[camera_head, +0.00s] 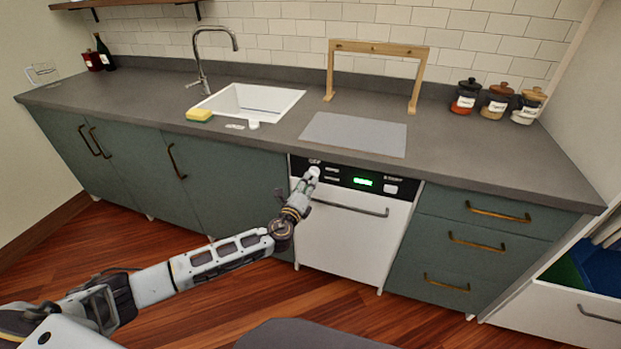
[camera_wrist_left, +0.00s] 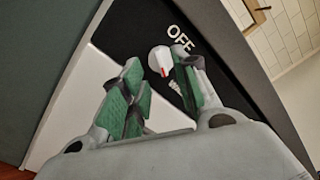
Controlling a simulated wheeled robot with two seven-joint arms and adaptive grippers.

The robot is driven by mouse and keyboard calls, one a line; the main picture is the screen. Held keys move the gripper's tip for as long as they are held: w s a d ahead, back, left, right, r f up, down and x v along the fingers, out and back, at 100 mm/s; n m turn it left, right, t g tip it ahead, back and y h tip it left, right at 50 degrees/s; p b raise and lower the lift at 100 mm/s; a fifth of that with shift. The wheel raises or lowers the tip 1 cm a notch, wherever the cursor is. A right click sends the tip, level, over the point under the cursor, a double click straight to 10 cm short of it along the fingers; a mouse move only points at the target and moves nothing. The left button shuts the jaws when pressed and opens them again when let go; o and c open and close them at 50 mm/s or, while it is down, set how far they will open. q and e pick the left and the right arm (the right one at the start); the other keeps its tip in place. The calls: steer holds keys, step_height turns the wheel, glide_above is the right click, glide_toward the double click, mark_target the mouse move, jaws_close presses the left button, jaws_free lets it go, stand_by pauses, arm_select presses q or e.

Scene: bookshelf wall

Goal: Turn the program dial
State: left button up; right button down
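The program dial (camera_head: 314,171) is a white knob at the left end of the black control panel (camera_head: 340,177) on the white dishwasher (camera_head: 345,240). In the left wrist view the dial (camera_wrist_left: 160,59) shows a red mark, with the word OFF printed beside it. My left gripper (camera_head: 308,180) is right in front of the dial. In the left wrist view its green-padded fingers (camera_wrist_left: 156,64) are apart, with the dial showing between their tips. I cannot tell whether either finger touches it. My right gripper is not in view.
The panel has a lit green display (camera_head: 362,181), and the door handle (camera_head: 350,209) runs below it. The grey worktop (camera_head: 450,160) overhangs the panel. Green drawers (camera_head: 470,245) stand to the right and green cupboards (camera_head: 230,190) to the left.

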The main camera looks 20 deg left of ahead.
mark_target(314, 173)
arm_select(q)
steer(key=shift+w+d, duration=0.1)
steer(key=shift+w, duration=2)
jaws_close()
